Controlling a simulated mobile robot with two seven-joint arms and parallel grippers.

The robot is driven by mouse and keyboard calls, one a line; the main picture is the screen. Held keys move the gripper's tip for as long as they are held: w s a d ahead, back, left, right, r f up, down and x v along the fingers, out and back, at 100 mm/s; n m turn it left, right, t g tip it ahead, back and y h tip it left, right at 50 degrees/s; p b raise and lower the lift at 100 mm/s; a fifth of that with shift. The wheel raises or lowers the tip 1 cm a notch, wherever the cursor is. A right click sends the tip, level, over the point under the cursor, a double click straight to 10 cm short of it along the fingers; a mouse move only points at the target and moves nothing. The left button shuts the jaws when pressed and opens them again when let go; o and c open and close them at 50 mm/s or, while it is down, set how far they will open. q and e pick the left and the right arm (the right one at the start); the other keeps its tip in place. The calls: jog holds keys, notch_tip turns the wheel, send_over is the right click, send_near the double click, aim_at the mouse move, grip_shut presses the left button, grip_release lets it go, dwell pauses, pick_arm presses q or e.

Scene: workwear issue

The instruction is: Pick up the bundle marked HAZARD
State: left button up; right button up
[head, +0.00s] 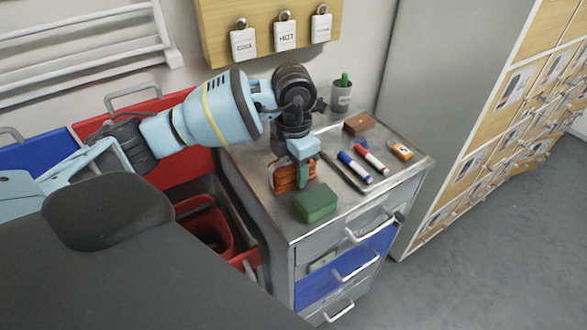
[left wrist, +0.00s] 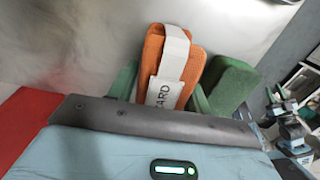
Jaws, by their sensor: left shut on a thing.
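The orange bundle (head: 283,179) is at the left part of the metal cabinet top. In the left wrist view the bundle (left wrist: 153,52) has a white band with lettering, of which "ZARD" can be read. My left gripper (head: 292,173) points down over it, and its green fingers are shut on the bundle's two sides. In the left wrist view the gripper (left wrist: 165,92) has one finger on each side of it. I cannot tell whether the bundle touches the top or is just clear of it. My right gripper is out of view.
A green block (head: 316,203) lies close beside the bundle on the cabinet top (head: 262,208). A tray holds a blue marker (head: 355,167) and a red marker (head: 371,158). A brown block (head: 358,124), an orange item (head: 400,150) and a pen cup (head: 342,97) stand farther back. Red bins (head: 205,225) are left.

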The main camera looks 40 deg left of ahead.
pick_arm(q)
jog(key=shift+r, duration=0.45)
jog(key=shift+s+d+r, duration=0.1)
jog(key=shift+s+r, duration=0.05)
jog(key=shift+r, duration=0.4)
jog(key=shift+s+d+r, duration=0.1)
jog(key=shift+s+r, duration=0.05)
jog(key=shift+r, duration=0.35)
jog(key=s+d, duration=0.3)
jog(key=s, duration=0.4)
jog(key=s+d+r, duration=0.1)
jog(key=s+d, duration=0.2)
jog(key=s, duration=0.4)
jog(key=shift+d+r, duration=0.15)
